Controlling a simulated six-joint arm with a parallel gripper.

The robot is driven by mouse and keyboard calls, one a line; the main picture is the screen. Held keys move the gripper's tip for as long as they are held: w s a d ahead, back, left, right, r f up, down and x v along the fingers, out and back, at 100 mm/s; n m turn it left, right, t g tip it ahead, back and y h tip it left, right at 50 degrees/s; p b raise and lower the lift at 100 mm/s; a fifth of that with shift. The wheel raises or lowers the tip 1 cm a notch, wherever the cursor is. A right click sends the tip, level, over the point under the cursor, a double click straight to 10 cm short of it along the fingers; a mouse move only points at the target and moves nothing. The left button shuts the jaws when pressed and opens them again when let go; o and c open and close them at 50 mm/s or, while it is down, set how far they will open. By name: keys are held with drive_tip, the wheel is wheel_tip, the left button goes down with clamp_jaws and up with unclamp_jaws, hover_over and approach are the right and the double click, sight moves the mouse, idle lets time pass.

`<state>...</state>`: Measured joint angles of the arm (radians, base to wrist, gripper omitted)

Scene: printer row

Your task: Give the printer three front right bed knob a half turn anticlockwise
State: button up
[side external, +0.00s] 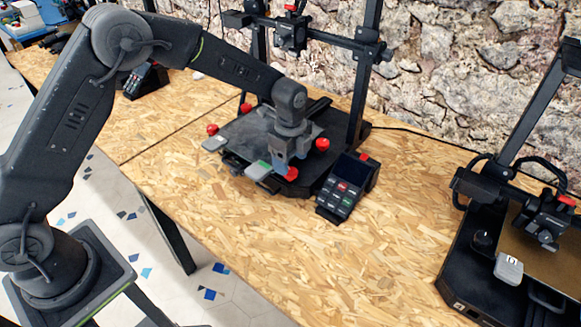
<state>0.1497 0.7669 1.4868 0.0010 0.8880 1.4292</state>
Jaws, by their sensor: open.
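The printer under my arm has a dark bed (240,135) with red knobs at its corners. The red knob nearest the control panel at the front (291,174) shows just below my gripper (284,163). My gripper points down and is open, with its blue-grey fingers at or just above this knob. I cannot tell whether the fingers are around it, as they partly hide it. Other red knobs show at the right (322,144), left (212,129) and back (246,107) of the bed. No label shows which printer is number three.
A control panel (345,187) stands close to the right of the knob. The printer's upright frame (364,80) rises behind. Another printer (520,250) stands at the right, with bare chipboard table (350,260) between.

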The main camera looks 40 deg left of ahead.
sight(290, 171)
drive_tip(key=shift+f, duration=1.65)
drive_tip(key=c, duration=0.9)
drive_tip(key=n, duration=0.4)
drive_tip(key=shift+n, duration=0.4)
drive_tip(key=o, duration=0.9)
